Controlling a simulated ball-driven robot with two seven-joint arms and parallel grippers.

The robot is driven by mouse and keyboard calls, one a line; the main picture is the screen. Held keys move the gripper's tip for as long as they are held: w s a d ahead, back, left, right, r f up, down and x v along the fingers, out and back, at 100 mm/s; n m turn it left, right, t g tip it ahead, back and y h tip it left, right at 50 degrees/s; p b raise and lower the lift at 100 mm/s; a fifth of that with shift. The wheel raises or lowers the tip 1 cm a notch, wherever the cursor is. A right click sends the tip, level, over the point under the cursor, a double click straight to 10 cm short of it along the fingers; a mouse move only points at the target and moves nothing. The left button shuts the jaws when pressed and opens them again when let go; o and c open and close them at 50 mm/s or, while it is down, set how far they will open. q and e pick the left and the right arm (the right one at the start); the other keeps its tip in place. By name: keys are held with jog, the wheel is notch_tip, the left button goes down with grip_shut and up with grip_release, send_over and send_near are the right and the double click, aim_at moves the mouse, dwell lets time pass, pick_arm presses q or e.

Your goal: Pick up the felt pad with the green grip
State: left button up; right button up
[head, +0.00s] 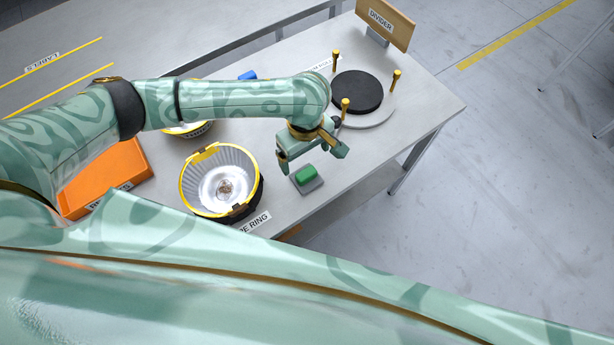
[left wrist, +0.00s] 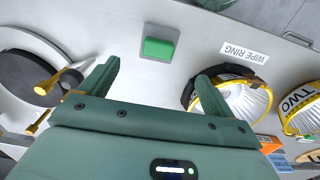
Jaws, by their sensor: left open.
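The felt pad (head: 307,184) is a small grey block with a green grip (head: 306,174) on top. It lies on the table near the front edge, right of the yellow-rimmed ring. My left gripper (head: 313,158) is open and empty, just behind and above the pad. In the left wrist view the pad with its green grip (left wrist: 158,48) lies beyond the fingertips, between the two open fingers (left wrist: 160,75). The gripper and pad look apart. My right gripper is not in view.
A fluted yellow-rimmed bowl (head: 222,182) stands left of the pad, by a "WIPE RING" label (left wrist: 244,53). A round black disc (head: 357,92) with yellow posts stands behind right. An orange block (head: 105,178) is far left. A divider board (head: 385,22) stands at the back.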

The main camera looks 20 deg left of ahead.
aim_at(306, 173)
pick_arm(q)
notch_tip(306, 173, down, 5)
jog(key=shift+w+f+b, duration=0.1)
jog(key=shift+f+b, duration=0.05)
jog(key=shift+b, duration=0.9)
notch_tip(306, 173, down, 5)
jog(key=b, duration=0.4)
jog(key=shift+f, duration=0.15)
jog(key=shift+r, duration=0.2)
jog(key=c, duration=1.1)
